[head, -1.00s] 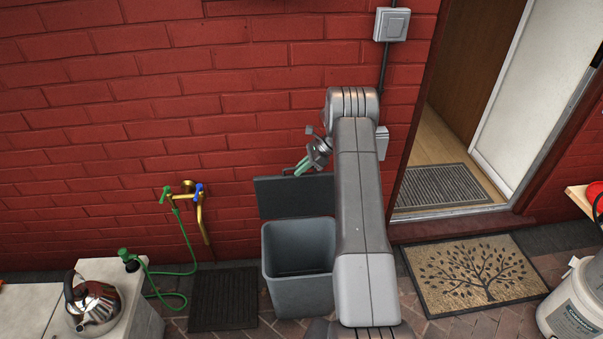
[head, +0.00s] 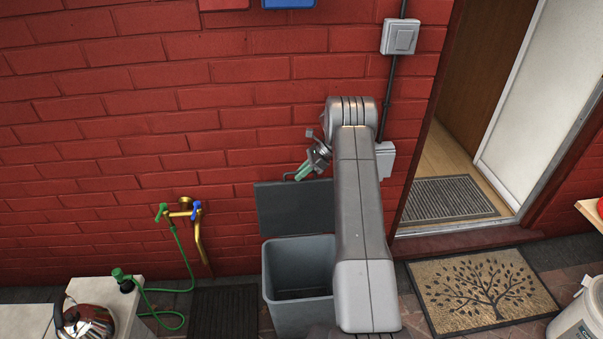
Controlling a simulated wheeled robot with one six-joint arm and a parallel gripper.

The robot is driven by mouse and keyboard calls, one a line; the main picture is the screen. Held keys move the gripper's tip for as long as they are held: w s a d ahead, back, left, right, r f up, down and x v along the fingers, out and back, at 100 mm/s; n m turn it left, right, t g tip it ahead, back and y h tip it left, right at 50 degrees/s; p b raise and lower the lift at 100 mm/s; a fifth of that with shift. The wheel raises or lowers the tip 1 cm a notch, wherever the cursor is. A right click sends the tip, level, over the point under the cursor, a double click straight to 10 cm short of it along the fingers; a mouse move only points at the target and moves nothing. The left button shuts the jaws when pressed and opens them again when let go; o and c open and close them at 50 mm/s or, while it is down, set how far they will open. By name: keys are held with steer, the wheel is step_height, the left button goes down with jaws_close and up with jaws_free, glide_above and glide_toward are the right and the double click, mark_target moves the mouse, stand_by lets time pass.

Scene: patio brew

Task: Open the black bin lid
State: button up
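The black bin lid (head: 285,212) stands raised and roughly upright against the red brick wall, behind the grey bin (head: 300,302). The mouth of the bin is uncovered and its dark inside shows. My gripper (head: 303,176) is at the top edge of the lid, with its greenish fingers pointing down and left. A small handle shows at the lid's top edge beside the fingers. I cannot tell whether the fingers touch it or how far apart they are. My arm hides the right part of the bin and lid.
A brass tap (head: 187,211) with a green hose is on the wall to the left. A kettle (head: 88,322) stands on a counter at lower left. A doorway with a tree-pattern doormat (head: 480,288) is to the right, and a white bucket (head: 580,325) is at lower right.

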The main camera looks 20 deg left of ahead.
steer(key=o, duration=0.3)
steer(key=b+v, duration=0.1)
steer(key=v, duration=1.2)
steer(key=shift+w+d+r, duration=0.15)
steer(key=shift+w+r, duration=0.1)
steer(key=p+x, duration=0.1)
steer(key=x, duration=1.2)
steer(key=shift+s+a+f, duration=0.2)
steer(key=shift+s+f, duration=0.05)
